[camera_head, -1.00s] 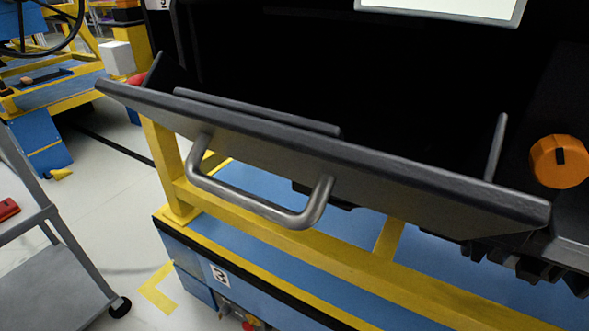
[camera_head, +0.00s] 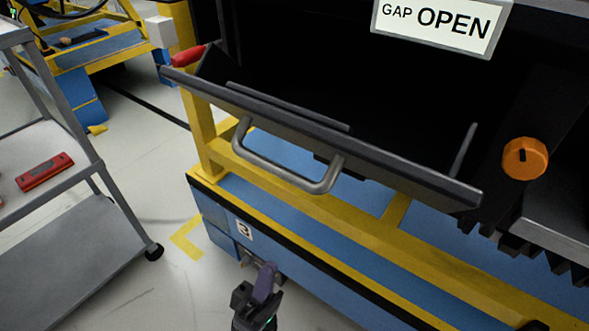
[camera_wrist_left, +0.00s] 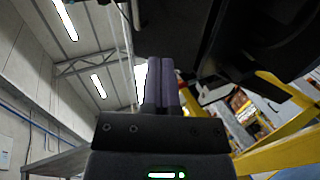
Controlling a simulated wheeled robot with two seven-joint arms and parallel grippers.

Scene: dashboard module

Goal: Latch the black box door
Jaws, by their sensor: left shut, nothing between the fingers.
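The black box door (camera_head: 400,181) hangs open, tilted outward from the dark box opening (camera_head: 340,80). Its grey bar handle (camera_head: 285,176) is on the outer face. A sign on the unit (camera_head: 437,22) reads "GAP OPEN". My left gripper (camera_head: 266,272) is at the bottom of the head view, below and apart from the handle. In the left wrist view its purple fingers (camera_wrist_left: 162,85) point up and are shut together with nothing between them. My right gripper is not in view. No latch can be clearly made out.
An orange knob (camera_head: 525,158) is right of the door. A yellow frame (camera_head: 330,228) with blue panels stands below it. A grey cart (camera_head: 80,196) with a red item (camera_head: 45,172) stands at the left. Bare floor lies between cart and frame.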

